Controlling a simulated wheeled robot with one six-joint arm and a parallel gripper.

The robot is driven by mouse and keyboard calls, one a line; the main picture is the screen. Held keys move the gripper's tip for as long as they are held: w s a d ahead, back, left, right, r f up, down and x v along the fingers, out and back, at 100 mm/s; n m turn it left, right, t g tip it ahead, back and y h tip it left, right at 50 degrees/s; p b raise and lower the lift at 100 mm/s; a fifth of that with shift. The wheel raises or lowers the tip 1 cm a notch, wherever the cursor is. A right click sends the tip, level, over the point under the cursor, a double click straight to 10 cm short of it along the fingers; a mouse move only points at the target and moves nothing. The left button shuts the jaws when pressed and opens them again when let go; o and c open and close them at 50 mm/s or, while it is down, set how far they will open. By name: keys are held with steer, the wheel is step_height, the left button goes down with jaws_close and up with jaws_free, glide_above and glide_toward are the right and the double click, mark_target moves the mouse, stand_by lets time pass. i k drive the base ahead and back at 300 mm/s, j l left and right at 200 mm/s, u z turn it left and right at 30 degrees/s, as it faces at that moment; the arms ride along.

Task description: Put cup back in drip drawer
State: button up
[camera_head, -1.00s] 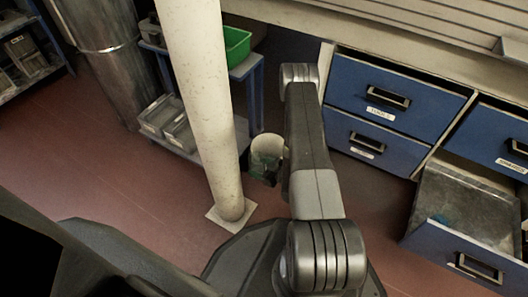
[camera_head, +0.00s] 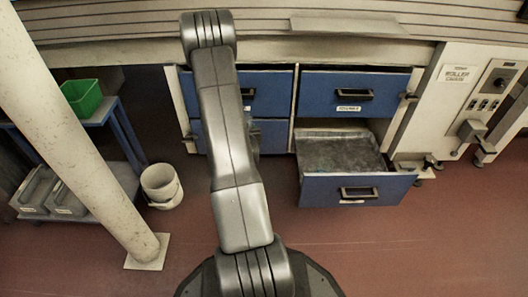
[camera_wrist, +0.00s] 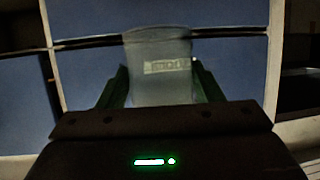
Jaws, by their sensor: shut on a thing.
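In the wrist view my gripper (camera_wrist: 158,72) is shut on a translucent pale cup (camera_wrist: 160,92), which stands upright between its green fingers. Blue drawer fronts and a white label show behind and through the cup. In the head view my arm hides most of the gripper; a small bit of the cup or gripper shows right of the arm, in front of the closed left drawers. An open drawer (camera_head: 340,187) with a blue front and grey interior stands low to the right of my arm. Its label is too small to read, and its bottom looks bare.
Closed blue drawers (camera_head: 352,92) lie above and left of the open one, under the slatted bench. A white column (camera_head: 75,140), a white bucket (camera_head: 161,184) and a blue shelf with a green bin (camera_head: 82,97) stand left. Red floor in front is clear.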

mark_target(354, 170)
steer(key=l, duration=0.6)
steer(key=l+z, duration=0.15)
steer(key=l, duration=0.45)
steer(key=i+l, duration=0.15)
steer(key=l, duration=0.45)
steer(key=l+z, duration=0.1)
steer(key=l, duration=0.5)
steer(key=i, duration=0.05)
